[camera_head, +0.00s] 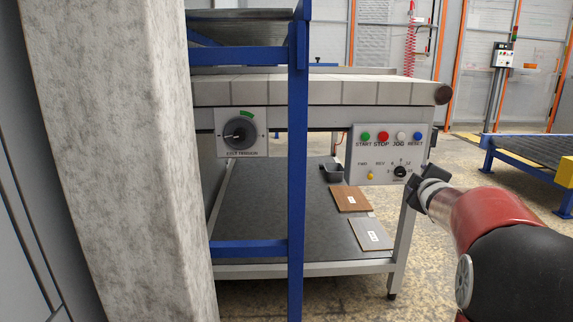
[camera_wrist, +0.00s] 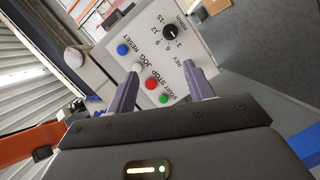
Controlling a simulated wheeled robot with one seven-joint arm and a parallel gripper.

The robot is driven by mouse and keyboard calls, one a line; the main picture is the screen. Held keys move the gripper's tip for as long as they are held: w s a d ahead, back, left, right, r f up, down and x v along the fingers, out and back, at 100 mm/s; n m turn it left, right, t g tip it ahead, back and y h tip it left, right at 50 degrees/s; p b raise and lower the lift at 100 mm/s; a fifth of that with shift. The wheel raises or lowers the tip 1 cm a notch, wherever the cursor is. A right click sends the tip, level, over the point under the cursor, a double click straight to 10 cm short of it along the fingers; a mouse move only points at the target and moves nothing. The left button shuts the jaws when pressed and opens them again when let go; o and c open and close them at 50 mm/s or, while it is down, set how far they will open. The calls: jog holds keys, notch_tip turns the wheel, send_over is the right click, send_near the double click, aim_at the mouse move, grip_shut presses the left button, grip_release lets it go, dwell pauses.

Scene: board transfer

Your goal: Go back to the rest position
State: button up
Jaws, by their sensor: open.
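My gripper (camera_head: 424,186) is at the right of the head view, just right of and below the control panel (camera_head: 385,153) on the conveyor's end. In the wrist view my gripper (camera_wrist: 161,68) is open, with nothing between its two purple-grey fingers. The panel (camera_wrist: 160,40) lies beyond the fingertips, with green, red, white and blue buttons and a black dial. A brown board (camera_head: 351,198) and a grey board (camera_head: 371,234), each with a white label, lie flat on the dark lower shelf (camera_head: 262,225), apart from my gripper.
The conveyor (camera_head: 330,92) runs above the shelf, with a dial plate (camera_head: 240,132) on its side. A blue post (camera_head: 297,170) and a thick grey pillar (camera_head: 120,150) stand in front at left. A small dark tray (camera_head: 332,171) sits on the shelf.

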jog(key=s+a+f+m+g+y, duration=0.1)
jog(key=s+a+f+m+g, duration=0.45)
jog(key=s, duration=0.85)
jog(key=s+a+f+m+g+y, duration=0.1)
jog(key=s+a+f+m, duration=0.15)
jog(key=s+a, duration=0.8)
jog(key=s+a+f+m+g+y, duration=0.25)
jog(key=s+a+f+g, duration=0.2)
jog(key=s, duration=1.15)
notch_tip(320, 180, up, 13)
jog(key=p, duration=1.3)
jog(key=shift+w+t+h+p, duration=0.2)
jog(key=shift+t+h+p, duration=0.1)
jog(key=shift+t+h, duration=0.15)
jog(key=shift+r, duration=0.1)
